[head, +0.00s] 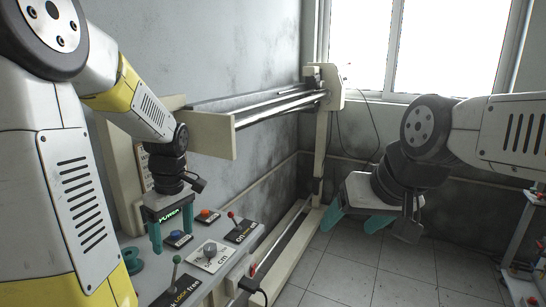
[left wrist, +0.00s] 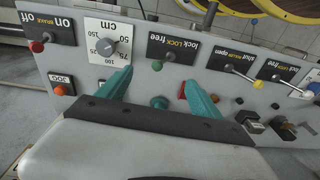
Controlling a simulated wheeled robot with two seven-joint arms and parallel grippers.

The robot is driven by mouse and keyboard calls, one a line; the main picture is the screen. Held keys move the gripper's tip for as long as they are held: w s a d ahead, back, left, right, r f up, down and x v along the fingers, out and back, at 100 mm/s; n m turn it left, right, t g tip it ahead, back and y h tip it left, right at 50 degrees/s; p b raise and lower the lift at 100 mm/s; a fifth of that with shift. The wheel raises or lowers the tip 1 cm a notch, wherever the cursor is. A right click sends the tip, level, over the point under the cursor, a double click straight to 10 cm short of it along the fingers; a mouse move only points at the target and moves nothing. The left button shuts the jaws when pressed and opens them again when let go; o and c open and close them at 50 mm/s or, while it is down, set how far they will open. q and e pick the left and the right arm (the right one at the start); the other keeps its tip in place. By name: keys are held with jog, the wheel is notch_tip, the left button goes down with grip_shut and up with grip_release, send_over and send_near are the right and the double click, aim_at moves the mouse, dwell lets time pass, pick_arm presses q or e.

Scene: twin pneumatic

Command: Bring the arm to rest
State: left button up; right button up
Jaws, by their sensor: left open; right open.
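My left gripper (head: 172,230) hangs over the control panel (head: 235,255), teal fingers pointing down, apart and empty. In the left wrist view, its fingers (left wrist: 160,88) spread over the panel, which appears upside down. A green button (left wrist: 158,103) shows between them, and a red part (left wrist: 182,91) is partly hidden beside one finger. I cannot tell whether the fingers touch the panel. My right gripper (head: 360,222) is at the right, in front of the floor and far wall, teal fingers apart and empty.
The panel carries a cm dial (head: 211,250), a red-knobbed lever (head: 232,217), a green-knobbed lever (head: 176,262), a blue button (head: 178,235) and an orange button (head: 205,212). A rail frame (head: 215,135) runs along the wall. A shelf stand (head: 525,265) stands far right. Tiled floor (head: 345,275) is clear.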

pick_arm(q)
jog(key=s+d+r+m+t+h, duration=0.3)
jog(key=s+d+r+m+t, duration=0.3)
jog(key=s+d+r+m, duration=0.4)
jog(key=s+r+m, duration=0.1)
jog(key=m, duration=0.1)
jog(key=shift+s+d+r+m, duration=0.15)
jog(key=shift+s+r+m, duration=0.15)
jog(key=shift+r, duration=0.05)
jog(key=shift+c, duration=0.4)
